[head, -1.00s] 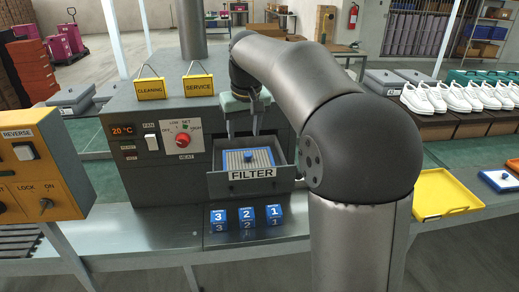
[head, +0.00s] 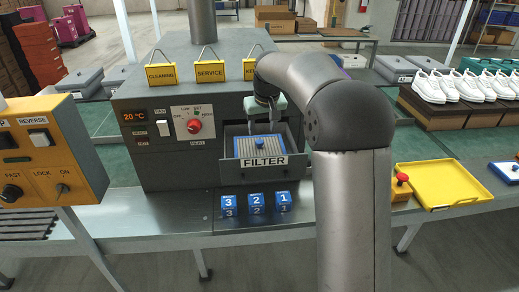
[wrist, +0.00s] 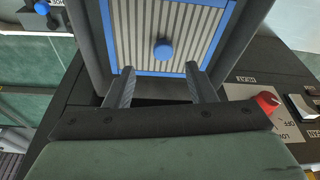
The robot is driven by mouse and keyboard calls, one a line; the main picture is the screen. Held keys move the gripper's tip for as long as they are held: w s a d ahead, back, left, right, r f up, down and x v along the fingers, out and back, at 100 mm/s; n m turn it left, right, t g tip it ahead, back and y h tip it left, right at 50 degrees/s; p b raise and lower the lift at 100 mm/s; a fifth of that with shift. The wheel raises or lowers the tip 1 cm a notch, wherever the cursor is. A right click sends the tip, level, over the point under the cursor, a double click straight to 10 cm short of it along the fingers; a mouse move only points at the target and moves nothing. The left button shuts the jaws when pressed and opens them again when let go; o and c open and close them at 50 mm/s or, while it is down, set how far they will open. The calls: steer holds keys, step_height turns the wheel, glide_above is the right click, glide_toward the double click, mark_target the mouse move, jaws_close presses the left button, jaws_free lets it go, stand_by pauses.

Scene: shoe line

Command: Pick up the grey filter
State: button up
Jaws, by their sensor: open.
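The grey filter (head: 273,147) is a pleated grey panel with a blue frame and a blue knob. It sits in the open drawer (head: 262,172) labelled FILTER on the front of the grey machine. In the wrist view the filter (wrist: 190,25) fills the top middle, with its knob beyond the fingertips. My gripper (head: 262,130) is above the back part of the drawer, its fingers pointing down. In the wrist view my gripper (wrist: 158,75) has its two fingers apart with nothing between them, near the filter's edge.
Three numbered blue blocks (head: 256,203) stand on the ledge below the drawer. The machine's red dial (head: 194,125) is left of the drawer. A yellow tray (head: 440,184) and a red button (head: 402,178) are at the right. An orange control box (head: 50,150) is at the left.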

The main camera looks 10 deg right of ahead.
mark_target(260, 141)
steer(key=shift+a+p+x, duration=0.15)
steer(key=shift+p+x, duration=0.15)
steer(key=shift+x, duration=1.05)
steer(key=shift+a+p+x, duration=0.1)
steer(key=shift+p+x, duration=0.2)
steer(key=shift+x, duration=1.05)
steer(key=shift+s, duration=0.15)
jaws_close()
